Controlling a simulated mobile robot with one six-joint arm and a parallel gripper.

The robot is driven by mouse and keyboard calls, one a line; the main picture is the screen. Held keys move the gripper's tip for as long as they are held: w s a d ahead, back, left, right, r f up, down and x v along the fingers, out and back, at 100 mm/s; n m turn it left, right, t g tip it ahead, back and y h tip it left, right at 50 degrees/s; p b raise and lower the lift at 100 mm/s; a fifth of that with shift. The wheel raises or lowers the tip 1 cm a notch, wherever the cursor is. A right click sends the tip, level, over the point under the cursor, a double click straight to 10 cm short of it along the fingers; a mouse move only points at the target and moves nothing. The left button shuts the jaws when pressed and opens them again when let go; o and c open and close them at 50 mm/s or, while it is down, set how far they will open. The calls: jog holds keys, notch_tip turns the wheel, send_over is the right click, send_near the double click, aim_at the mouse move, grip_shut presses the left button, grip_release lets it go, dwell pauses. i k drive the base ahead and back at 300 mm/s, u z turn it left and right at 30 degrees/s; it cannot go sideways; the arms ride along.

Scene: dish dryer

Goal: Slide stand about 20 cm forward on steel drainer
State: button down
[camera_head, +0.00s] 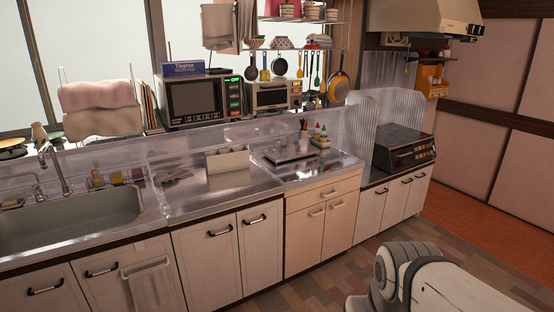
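A beige, box-like holder, which appears to be the stand (228,160), is upright on the steel drainer (190,200), the shiny metal top between the sink and the counter to its right. It is toward the back of that surface, with bare steel in front of it. A white and dark part of my own arm shows at the lower right, well away from the stand. My gripper is not in view.
The sink (70,222) with a faucet (55,170) is left of the drainer. A dark crumpled item (172,176) lies left of the stand. A tray (290,152) and bottles (320,138) sit to the right. Cabinets run below, with open floor in front.

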aim_at(230, 159)
jog(key=u, duration=0.1)
jog(key=i, duration=1.75)
jog(key=u, duration=0.45)
jog(key=i, duration=1.35)
jog(key=u, duration=0.15)
